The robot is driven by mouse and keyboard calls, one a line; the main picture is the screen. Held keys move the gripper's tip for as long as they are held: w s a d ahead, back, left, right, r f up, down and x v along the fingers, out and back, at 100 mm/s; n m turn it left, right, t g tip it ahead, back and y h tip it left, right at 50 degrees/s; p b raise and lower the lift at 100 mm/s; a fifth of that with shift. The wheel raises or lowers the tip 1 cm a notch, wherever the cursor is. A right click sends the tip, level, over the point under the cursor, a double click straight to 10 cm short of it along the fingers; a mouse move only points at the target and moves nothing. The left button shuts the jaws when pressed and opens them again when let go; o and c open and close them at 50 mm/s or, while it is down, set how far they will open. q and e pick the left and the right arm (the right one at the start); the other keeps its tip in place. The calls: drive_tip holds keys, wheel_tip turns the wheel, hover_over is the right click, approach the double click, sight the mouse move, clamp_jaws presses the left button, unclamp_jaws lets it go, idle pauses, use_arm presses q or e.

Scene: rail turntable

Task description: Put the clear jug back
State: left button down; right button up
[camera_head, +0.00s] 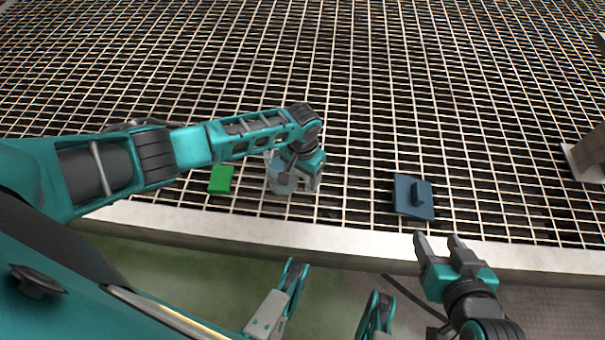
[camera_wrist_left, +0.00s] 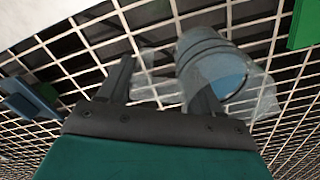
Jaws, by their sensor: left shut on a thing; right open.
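The clear jug (camera_head: 281,181) is at the grating near its front edge, with my left gripper (camera_head: 301,181) at its right side. It looks about upright; I cannot tell whether its base touches the grating. The left wrist view shows the see-through jug (camera_wrist_left: 212,62) with a bluish round end. There the fingers of my left gripper (camera_wrist_left: 160,80) are around a clear part on the jug's side, probably its handle. My left wrist hides part of the jug in the head view. My right gripper (camera_head: 438,239) is open and empty by the front edge.
A green block (camera_head: 221,180) lies left of the jug and shows in the left wrist view (camera_wrist_left: 305,24). A dark blue plate with a knob (camera_head: 408,207) lies to the right. A pale beam (camera_head: 250,232) runs along the grating's front. The grating behind is clear.

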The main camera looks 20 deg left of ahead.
use_arm(q)
drive_tip(key=shift+f, duration=0.1)
drive_tip(key=shift+c, duration=0.9)
unclamp_jaws()
